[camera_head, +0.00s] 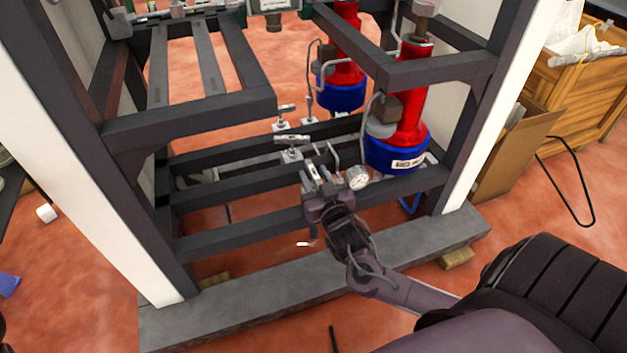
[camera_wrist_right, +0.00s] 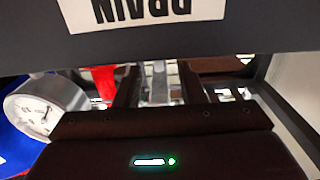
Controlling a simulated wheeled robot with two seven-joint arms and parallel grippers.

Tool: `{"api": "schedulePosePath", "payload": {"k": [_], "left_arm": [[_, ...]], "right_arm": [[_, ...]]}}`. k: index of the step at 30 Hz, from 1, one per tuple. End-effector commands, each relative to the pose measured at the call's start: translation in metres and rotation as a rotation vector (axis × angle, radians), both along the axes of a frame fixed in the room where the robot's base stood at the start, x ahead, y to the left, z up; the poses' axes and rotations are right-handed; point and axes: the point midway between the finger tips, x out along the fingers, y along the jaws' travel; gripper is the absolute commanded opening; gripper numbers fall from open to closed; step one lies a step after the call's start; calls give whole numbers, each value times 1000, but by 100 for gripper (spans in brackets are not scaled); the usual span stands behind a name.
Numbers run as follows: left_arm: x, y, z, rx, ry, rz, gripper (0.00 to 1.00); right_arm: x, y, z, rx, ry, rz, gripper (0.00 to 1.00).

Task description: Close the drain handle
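A "DRAIN" label (camera_wrist_right: 145,8) shows upside down on a dark beam in the right wrist view. My right gripper (camera_head: 316,172) reaches into the lower part of the dark frame in the head view. In the wrist view its two dark fingers (camera_wrist_right: 160,88) stand apart, with silvery metal showing between or behind them; contact is unclear. Small valves with silver T-handles, one nearer (camera_head: 291,139) and one farther (camera_head: 286,108), sit just left of and beyond the gripper. I cannot tell for sure which handle is the drain one. My left gripper is not in view.
A round gauge (camera_head: 357,178) is close to the right of my right gripper, also seen in the wrist view (camera_wrist_right: 42,108). Red and blue cylinders (camera_head: 398,152) stand beyond it. Dark frame beams (camera_head: 240,226) surround the gripper. A cardboard box (camera_head: 515,150) stands at right.

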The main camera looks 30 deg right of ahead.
Motion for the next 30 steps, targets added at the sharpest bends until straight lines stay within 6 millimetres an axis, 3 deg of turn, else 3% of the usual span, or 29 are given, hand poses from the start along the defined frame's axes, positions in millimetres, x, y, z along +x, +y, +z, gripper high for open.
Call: {"api": "schedulePosePath", "payload": {"k": [10, 19, 30], "left_arm": [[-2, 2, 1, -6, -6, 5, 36], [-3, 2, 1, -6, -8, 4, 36], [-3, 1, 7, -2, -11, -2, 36]], "right_arm": [[6, -1, 1, 0, 0, 1, 36], [6, -1, 1, 0, 0, 1, 0], [6, 0, 2, 5, 0, -49, 0]]}}
